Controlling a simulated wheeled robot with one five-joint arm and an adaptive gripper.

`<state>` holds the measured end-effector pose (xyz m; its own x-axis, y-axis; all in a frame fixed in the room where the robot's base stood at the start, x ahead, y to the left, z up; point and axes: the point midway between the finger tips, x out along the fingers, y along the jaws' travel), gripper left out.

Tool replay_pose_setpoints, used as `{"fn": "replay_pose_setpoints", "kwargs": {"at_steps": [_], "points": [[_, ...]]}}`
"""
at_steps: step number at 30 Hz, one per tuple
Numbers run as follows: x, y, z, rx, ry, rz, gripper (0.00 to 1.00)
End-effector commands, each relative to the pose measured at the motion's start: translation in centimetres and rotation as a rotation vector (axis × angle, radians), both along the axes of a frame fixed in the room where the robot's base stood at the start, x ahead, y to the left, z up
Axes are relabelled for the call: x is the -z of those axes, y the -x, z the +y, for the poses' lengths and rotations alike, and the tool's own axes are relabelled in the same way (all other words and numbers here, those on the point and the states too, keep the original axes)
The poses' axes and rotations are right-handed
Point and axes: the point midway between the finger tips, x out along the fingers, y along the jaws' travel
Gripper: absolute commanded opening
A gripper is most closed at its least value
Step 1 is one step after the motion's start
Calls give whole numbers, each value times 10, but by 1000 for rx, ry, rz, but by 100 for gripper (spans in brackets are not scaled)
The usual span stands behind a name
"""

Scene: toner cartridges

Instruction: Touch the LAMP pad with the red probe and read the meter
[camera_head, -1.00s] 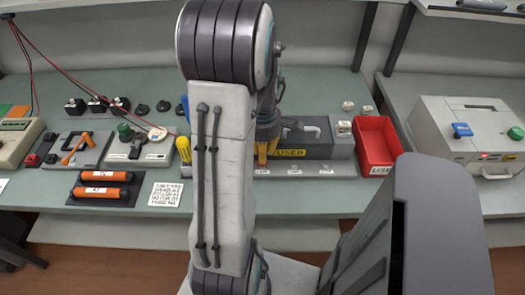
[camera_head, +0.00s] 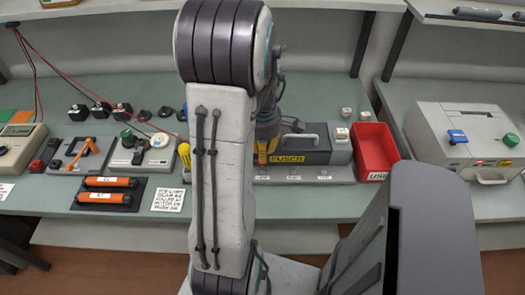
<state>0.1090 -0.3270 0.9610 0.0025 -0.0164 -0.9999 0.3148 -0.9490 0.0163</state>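The meter is probably the beige box with a dark display (camera_head: 20,143) at the far left of the bench; its reading is too small to make out. Red and dark leads (camera_head: 65,75) hang from above and run over the bench towards the right, passing behind my arm. I cannot make out the red probe's tip. I cannot pick out a pad marked LAMP; the small labels are unreadable. My gripper (camera_head: 265,146) is mostly hidden behind my own arm, in front of the dark grey case (camera_head: 315,153). Its fingertips and anything in them cannot be seen clearly.
Two orange cylinders (camera_head: 108,190) lie on a dark mat beside a printed card (camera_head: 168,198). Grey units with an orange lever (camera_head: 82,150) and a green knob (camera_head: 127,135) stand behind. A red bin (camera_head: 373,150) and a light grey machine (camera_head: 465,140) are at right.

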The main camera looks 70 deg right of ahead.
Motion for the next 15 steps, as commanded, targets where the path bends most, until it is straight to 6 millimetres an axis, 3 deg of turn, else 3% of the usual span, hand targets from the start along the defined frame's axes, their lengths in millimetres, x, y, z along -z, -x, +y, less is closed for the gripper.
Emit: {"fn": "replay_pose_setpoints", "kwargs": {"at_steps": [15], "points": [[-37,0,0,0,0,0,0]]}}
